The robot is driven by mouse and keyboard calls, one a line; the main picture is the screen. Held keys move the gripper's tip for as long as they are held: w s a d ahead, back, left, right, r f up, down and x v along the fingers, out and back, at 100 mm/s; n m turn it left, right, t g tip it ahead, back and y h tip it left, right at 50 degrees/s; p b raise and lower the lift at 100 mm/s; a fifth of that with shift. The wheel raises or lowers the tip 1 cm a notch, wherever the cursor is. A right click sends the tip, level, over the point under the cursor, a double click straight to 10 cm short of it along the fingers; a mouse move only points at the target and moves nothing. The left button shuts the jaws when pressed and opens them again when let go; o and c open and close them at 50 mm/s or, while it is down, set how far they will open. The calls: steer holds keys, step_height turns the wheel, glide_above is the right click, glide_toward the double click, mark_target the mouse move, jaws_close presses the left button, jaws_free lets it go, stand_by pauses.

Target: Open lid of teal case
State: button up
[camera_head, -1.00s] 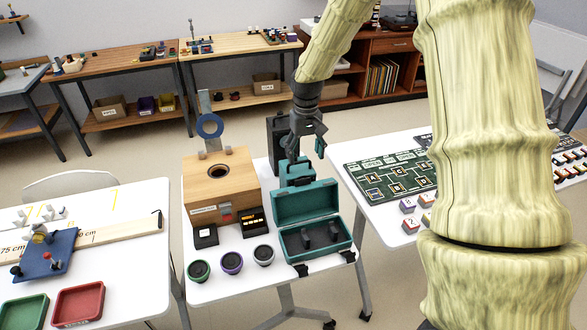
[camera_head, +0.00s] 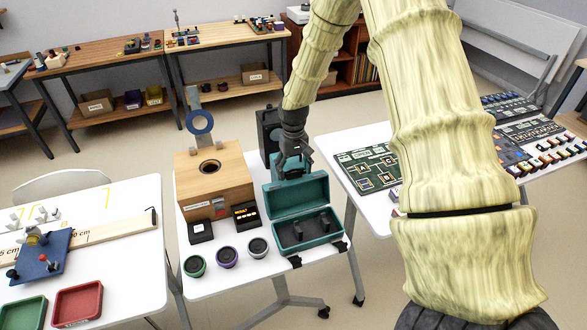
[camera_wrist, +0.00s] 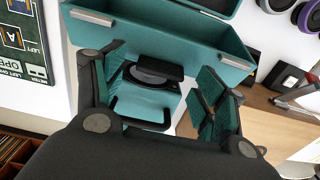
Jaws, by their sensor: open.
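The teal case (camera_head: 308,237) stands on the white table in the head view with its lid (camera_head: 298,202) raised behind the base. Two dark upright pieces show inside the base. My gripper (camera_head: 294,165) is behind the raised lid, pointing down. In the wrist view my gripper (camera_wrist: 165,85) is open, with a teal-padded finger on each side. The case's lid (camera_wrist: 165,38), with two silver fittings, lies just beyond the fingers. A teal piece with a dark round part (camera_wrist: 150,78) shows between the fingers; whether they touch it I cannot tell.
Left of the case are a wooden box (camera_head: 193,189) with a round hole and a blue ring (camera_head: 200,122) behind it. Three small round cups (camera_head: 227,257) stand in front. A green circuit board (camera_head: 370,166) lies on the right table. A black box (camera_head: 268,130) stands behind the gripper.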

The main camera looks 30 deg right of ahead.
steer(key=shift+f, duration=0.5)
steer(key=c, duration=1.4)
steer(key=shift+a, duration=0.1)
steer(key=shift+c, duration=0.2)
steer(key=shift+s, duration=0.1)
